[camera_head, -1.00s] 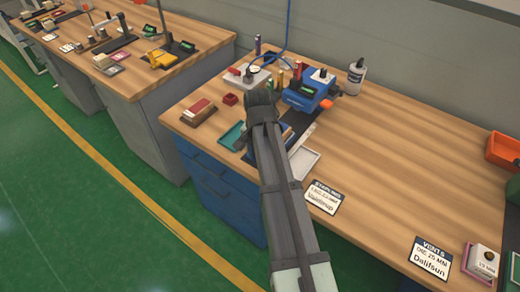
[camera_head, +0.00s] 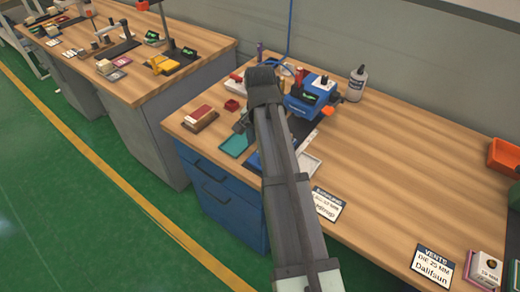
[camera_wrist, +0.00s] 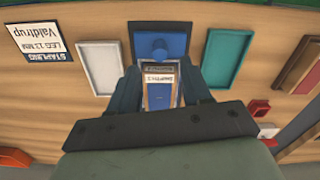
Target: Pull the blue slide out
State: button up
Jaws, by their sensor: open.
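In the head view, part of the blue slide (camera_head: 254,160) shows beside my arm, which covers the rest. My gripper (camera_wrist: 161,82) is open, with one dark finger on each side below the knob in the wrist view. A small printed booklet or box (camera_wrist: 160,92) shows between the fingers. I cannot tell whether the fingers touch anything. In the head view my gripper (camera_head: 243,122) points down over the blue machine's near side, partly hidden.
A teal tray (camera_wrist: 227,60) and a white tray (camera_wrist: 100,66) flank the slide. The blue machine (camera_head: 310,100) stands behind my arm. A red-topped stack (camera_head: 200,115) lies left, a bottle (camera_head: 356,83) at the back. The bench's right middle is clear.

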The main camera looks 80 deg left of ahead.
notch_tip(320, 180, up, 5)
jog(key=shift+r, duration=0.2)
dwell(0.6)
